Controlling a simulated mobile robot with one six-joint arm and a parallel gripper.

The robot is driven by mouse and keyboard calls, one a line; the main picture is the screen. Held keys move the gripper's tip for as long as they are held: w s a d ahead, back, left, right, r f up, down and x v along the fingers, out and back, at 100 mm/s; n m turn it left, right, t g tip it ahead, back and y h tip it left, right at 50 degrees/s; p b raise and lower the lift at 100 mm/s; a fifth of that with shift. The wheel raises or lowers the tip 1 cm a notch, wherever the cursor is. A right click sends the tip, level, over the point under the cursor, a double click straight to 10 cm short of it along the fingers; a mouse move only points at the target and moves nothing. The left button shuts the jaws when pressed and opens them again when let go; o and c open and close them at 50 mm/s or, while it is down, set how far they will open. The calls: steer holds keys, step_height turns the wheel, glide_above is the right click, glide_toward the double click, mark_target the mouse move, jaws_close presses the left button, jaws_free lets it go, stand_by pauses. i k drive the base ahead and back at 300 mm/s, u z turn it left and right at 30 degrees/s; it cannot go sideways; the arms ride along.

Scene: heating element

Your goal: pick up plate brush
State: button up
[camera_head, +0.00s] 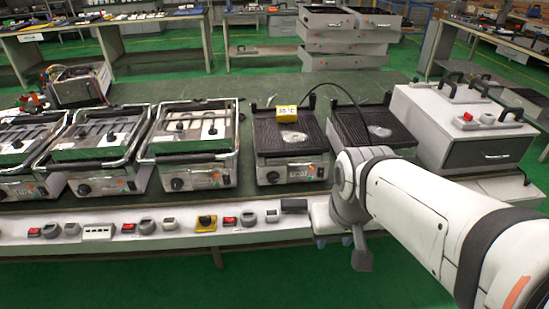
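My arm comes in from the right edge and its near end (350,190) is in front of the bench's front shelf. My gripper's fingers cannot be made out clearly, so whether it is open or shut does not show. A dark handle-like piece (294,205) lies on the white front shelf just left of my arm's end. It may be the plate brush, but its bristles cannot be seen. A white part with blue pieces below it shows beside my arm, and I cannot tell what it belongs to.
Several contact grills stand on the green-topped bench, one at the left (190,145). An open grill (290,135) carries a yellow thermometer (287,113).

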mark_target(297, 205)
steer(key=z, duration=0.05)
steer(key=i, duration=1)
steer(key=u, duration=0.05)
